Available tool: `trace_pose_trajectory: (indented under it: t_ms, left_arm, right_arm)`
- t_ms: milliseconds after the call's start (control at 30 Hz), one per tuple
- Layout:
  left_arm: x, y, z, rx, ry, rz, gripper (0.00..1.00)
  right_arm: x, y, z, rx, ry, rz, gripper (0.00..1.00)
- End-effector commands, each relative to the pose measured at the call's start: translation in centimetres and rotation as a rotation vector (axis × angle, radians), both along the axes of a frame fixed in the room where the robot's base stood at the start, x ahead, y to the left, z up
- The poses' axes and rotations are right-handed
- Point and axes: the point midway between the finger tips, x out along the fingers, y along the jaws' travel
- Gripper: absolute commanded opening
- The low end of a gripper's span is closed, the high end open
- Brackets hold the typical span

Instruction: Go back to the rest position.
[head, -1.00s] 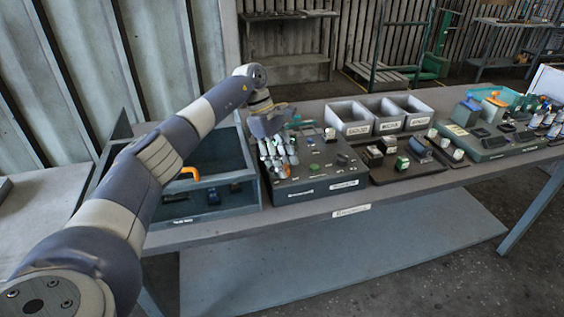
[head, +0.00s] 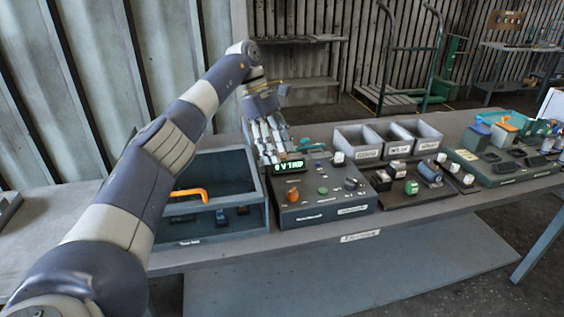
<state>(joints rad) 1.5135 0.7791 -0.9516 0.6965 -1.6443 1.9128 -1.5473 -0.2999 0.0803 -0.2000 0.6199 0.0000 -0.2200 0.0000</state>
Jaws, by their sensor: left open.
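My left arm reaches in from the left. Its left gripper (head: 272,157) hangs with its fingers pointing down, just behind the back left corner of the grey control box (head: 335,207). It is open, and I see nothing between its fingers. The fingers stand beside the box's lit green display (head: 289,167); I cannot tell the exact gap. The box top also shows an orange knob (head: 293,194) and a few green and dark buttons. My right gripper is not in view.
A blue-grey open bin (head: 205,230) with an orange handle (head: 190,194) inside stands left of the box, below my arm. Three grey bins (head: 358,153) stand behind. Trays with small parts (head: 422,190) fill the right of the bench. The bench's left end is mostly clear.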

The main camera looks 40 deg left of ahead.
Motion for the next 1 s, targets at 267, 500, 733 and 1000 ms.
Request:
trace_pose_trajectory:
  t_ms: [267,500,733,1000]
  left_arm:
    - [-0.1,0.2,0.6,0.001,0.002,-0.001,0.47]
    - [0.0,0.2,0.6,0.001,0.001,0.000,0.47]
    - [0.5,-0.5,0.1,-0.008,-0.012,-0.003,0.47]
    - [6.5,-13.3,-5.2,-0.243,-0.180,0.043,0.47]
  right_arm:
    - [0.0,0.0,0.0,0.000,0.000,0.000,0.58]
    - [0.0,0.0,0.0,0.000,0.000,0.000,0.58]
    - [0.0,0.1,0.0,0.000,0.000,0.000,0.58]
    - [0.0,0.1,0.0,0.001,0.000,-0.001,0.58]
